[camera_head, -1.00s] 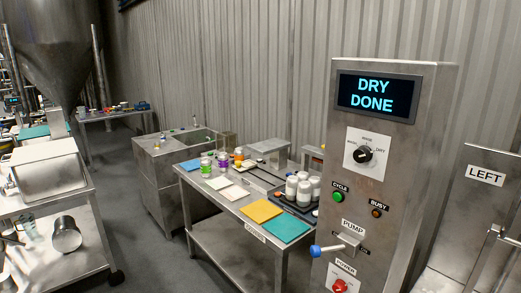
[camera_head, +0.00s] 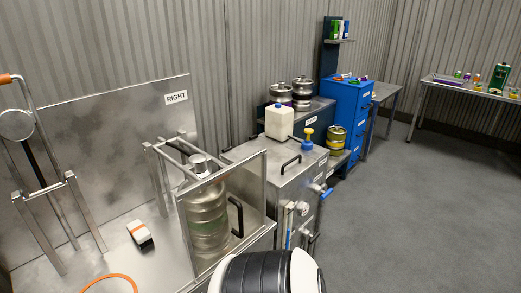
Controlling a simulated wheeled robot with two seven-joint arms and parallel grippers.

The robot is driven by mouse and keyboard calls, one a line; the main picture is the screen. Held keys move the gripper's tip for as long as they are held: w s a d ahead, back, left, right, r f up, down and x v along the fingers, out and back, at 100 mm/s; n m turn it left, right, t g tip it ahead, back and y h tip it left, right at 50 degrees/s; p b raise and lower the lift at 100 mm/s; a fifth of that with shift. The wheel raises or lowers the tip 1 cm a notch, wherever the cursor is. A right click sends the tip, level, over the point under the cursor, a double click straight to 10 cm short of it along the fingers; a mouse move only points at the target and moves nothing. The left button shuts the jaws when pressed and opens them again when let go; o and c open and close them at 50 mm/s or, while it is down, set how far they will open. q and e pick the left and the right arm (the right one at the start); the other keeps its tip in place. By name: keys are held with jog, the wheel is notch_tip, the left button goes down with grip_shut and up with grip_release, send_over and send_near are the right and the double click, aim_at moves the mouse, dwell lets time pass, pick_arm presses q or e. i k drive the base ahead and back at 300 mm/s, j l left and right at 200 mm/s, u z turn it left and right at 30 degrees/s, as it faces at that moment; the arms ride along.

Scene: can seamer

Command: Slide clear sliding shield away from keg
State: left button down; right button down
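A metal keg (camera_head: 208,222) stands upright in the station marked RIGHT, under a metal frame. The clear shield (camera_head: 252,190) is a see-through panel with a metal edge and stands in front of the keg, which shows through it. A black handle (camera_head: 237,217) shows at the shield's right part. The shield's lower edge is partly hidden by a black-and-white link of my own body at the bottom of the view. Neither of my grippers shows, so no contact with the shield is visible.
A steel cabinet (camera_head: 285,175) with a white jug (camera_head: 279,122) on top stands just right of the shield. Open grey floor (camera_head: 420,220) lies to the right.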

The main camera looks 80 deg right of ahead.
aim_at(219, 214)
jog(key=z, duration=2.4)
